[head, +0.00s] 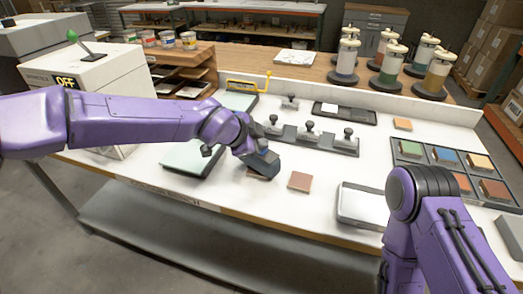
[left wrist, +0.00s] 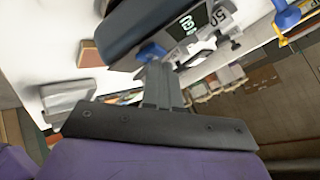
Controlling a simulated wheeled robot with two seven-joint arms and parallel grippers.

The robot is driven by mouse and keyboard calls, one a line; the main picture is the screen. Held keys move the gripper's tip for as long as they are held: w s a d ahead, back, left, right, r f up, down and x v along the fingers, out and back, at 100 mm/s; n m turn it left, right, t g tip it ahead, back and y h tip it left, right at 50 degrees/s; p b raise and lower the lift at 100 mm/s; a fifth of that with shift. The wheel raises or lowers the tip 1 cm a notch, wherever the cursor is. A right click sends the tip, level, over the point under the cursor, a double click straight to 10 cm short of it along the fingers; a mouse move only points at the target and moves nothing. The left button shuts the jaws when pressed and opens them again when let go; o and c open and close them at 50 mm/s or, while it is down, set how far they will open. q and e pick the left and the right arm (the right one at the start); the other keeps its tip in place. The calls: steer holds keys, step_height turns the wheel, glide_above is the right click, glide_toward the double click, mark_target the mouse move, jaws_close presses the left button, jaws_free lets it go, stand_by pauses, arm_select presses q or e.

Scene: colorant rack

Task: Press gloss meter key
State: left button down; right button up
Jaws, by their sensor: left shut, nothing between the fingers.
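The gloss meter (head: 263,164), a dark blue-grey block, sits on the white bench beneath the end of my left arm. In the left wrist view the gloss meter (left wrist: 150,20) shows its dark rounded body, a lit display with digits, and a small blue part (left wrist: 150,52) that looks like its key. My left gripper (left wrist: 160,72) is shut and empty, its fingertips close to the blue part; I cannot tell whether they touch. In the head view my left gripper (head: 248,150) is partly hidden against the meter. My right arm is at the lower right; its gripper is out of view.
A brown tile (head: 300,181) lies right of the meter, and a silver-rimmed tray (head: 342,205) farther right. Black-knobbed blocks (head: 308,136) stand on a dark strip behind. A colour-chip tray (head: 408,150) is at the right. Bare bench lies in front of the tile.

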arm_select(q)
steer(key=shift+f, duration=0.1)
stand_by(0.5)
steer(key=shift+r, duration=0.8)
steer(key=shift+r, duration=0.1)
steer(key=shift+r+p, duration=1.3)
steer(key=shift+r, duration=1.15)
steer(key=shift+a+f, duration=0.1)
